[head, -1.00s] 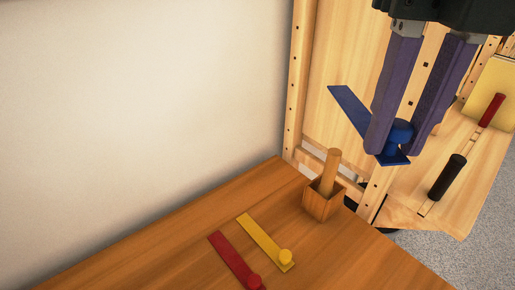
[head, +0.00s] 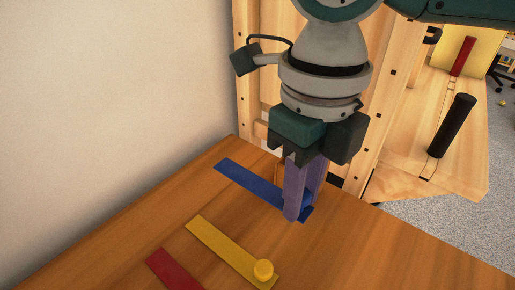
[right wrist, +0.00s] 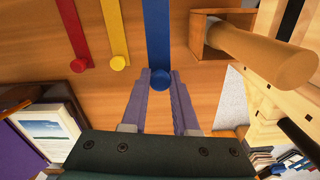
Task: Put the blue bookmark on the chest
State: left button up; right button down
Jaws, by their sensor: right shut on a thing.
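The blue bookmark (head: 245,182) is a flat blue strip with a round knob at one end. It lies on or just above the brown wooden chest top (head: 130,225); I cannot tell if it touches. My right gripper (head: 300,212) points down at the knob end and is shut on the knob. In the right wrist view the blue bookmark (right wrist: 158,35) stretches away from the purple fingers, with its knob between the fingertips (right wrist: 160,78). My left gripper is not in view.
A yellow bookmark (head: 222,245) and a red bookmark (head: 170,270) lie beside the blue one. A wooden box (right wrist: 203,32) holding a thick peg (right wrist: 265,55) stands close on its other side. A light wooden frame and a black cylinder (head: 452,125) are at the right.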

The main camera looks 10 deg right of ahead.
aim_at(293, 239)
pick_arm(q)
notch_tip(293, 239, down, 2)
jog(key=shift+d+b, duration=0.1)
jog(key=shift+b, duration=0.7)
pick_arm(e)
notch_tip(293, 239, down, 7)
jog(key=shift+r, duration=0.15)
jog(key=c, duration=0.7)
grip_release()
